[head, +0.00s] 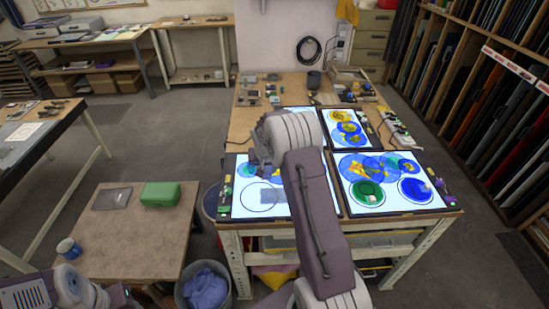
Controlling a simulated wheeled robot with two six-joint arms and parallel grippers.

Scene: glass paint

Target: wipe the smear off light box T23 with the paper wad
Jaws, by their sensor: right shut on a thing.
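My right arm reaches up over the bench, and its gripper (260,166) is above the front left light box (240,208). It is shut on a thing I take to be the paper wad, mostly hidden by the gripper. On that lit box I see a dark circle outline, blue paint and a greyish patch (270,196) that looks like a smear. My forearm hides the box's right part. I cannot read a T23 label on any box. Part of my left arm shows at the bottom left, but its gripper is not in view.
A low table (125,230) holds a green case (160,195) and a mug (69,248). A bin (205,287) stands beside the bench.

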